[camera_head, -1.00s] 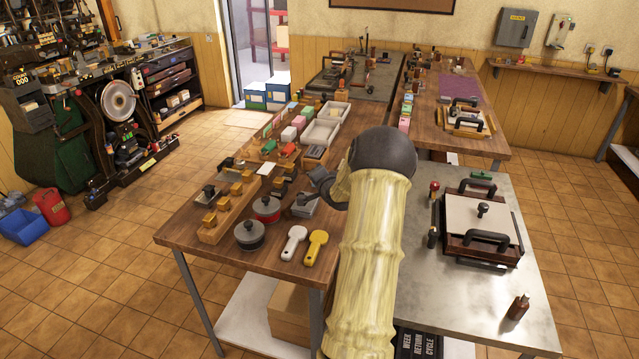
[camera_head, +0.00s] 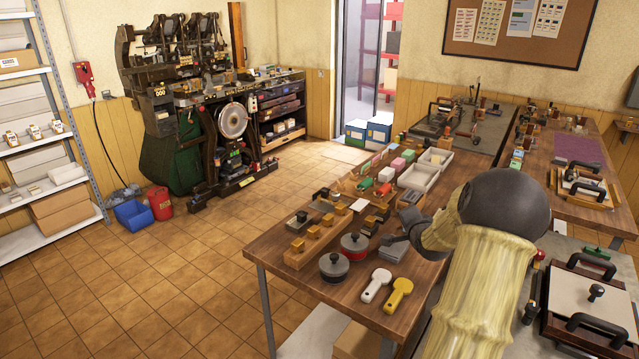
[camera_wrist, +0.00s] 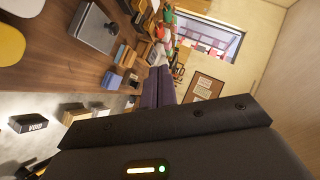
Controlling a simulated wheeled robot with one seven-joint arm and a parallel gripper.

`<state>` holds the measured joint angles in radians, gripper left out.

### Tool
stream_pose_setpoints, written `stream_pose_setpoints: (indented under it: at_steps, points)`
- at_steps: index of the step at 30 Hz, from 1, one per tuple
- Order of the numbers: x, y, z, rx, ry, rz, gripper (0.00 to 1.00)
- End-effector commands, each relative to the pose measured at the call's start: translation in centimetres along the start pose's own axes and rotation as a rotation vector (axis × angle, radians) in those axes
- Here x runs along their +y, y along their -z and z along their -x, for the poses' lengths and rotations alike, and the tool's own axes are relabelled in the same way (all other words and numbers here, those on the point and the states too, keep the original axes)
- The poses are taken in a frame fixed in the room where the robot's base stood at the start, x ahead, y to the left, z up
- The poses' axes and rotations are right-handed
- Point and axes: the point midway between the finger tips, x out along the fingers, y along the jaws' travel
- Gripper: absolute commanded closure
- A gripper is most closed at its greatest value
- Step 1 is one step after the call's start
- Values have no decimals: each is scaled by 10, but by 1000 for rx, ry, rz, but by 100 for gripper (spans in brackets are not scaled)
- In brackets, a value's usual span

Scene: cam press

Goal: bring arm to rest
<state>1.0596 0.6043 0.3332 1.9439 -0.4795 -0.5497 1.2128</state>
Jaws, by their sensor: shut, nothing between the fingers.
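My arm rises at the lower right of the head view, with a pale yellow sleeve and a dark round joint. It reaches over the near side of the wooden table (camera_head: 285,247). The fingers of my gripper are hidden behind the arm in the head view. In the wrist view my gripper (camera_wrist: 160,84) shows its dark fingers together, with nothing between them. The wrist picture is tilted on its side, with the table at its left. A grey metal box (camera_wrist: 95,28) lies on the wood, apart from the fingers.
Two round lidded pots (camera_head: 334,266), a white hand tool (camera_head: 376,285) and a yellow one (camera_head: 398,295) sit near the table's front. Trays (camera_head: 427,170) stand farther back. A clamp-like press (camera_head: 590,300) is at right. Open tiled floor (camera_head: 200,270) lies left of the table.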

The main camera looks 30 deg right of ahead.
Motion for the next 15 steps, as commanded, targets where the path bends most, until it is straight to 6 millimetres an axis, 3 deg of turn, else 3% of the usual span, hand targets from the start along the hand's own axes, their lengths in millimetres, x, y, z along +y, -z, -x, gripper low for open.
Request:
stream_pose_setpoints:
  at_steps: [5,8,11,15]
  points:
    - [-2,-4,0,-6,-4,10,100]
    - [-8,-22,3,-35,-27,57,100]
    - [-17,-57,12,-93,-70,154,100]
    - [-28,-119,38,-210,-151,350,100]
